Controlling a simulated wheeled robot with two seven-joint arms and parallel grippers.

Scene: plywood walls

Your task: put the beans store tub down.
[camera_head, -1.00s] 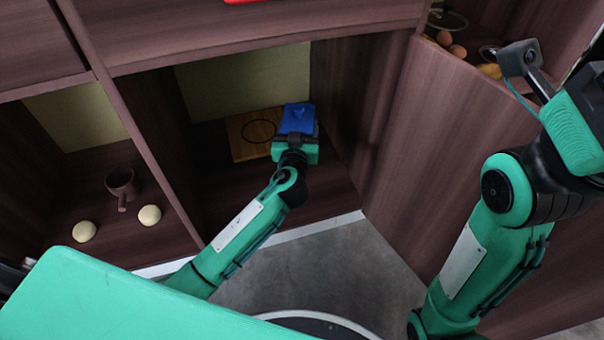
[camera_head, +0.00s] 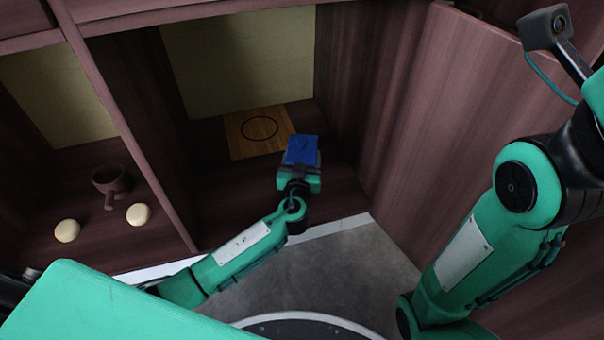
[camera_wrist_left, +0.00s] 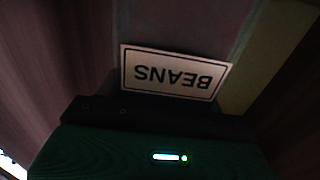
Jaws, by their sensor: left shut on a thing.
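The beans store tub (camera_head: 302,149) shows as a small blue shape at the end of my left arm. My left gripper (camera_head: 300,168) is shut on it, inside the opening of the middle cabinet bay. In the left wrist view the tub's white label (camera_wrist_left: 176,73) reads BEANS upside down, just past the gripper body; the fingertips are hidden there. A wooden board (camera_head: 240,140) with a black ring (camera_head: 260,128) lies on the bay floor, behind and left of the tub. The tub appears apart from the board. My right arm is at the right; its gripper is out of view.
Upright panels (camera_head: 155,150) (camera_head: 400,120) bound the bay on the left and right. The left bay holds a brown pot with a handle (camera_head: 110,181) and two pale round things (camera_head: 67,231) (camera_head: 139,214). The bay floor in front of the board is clear.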

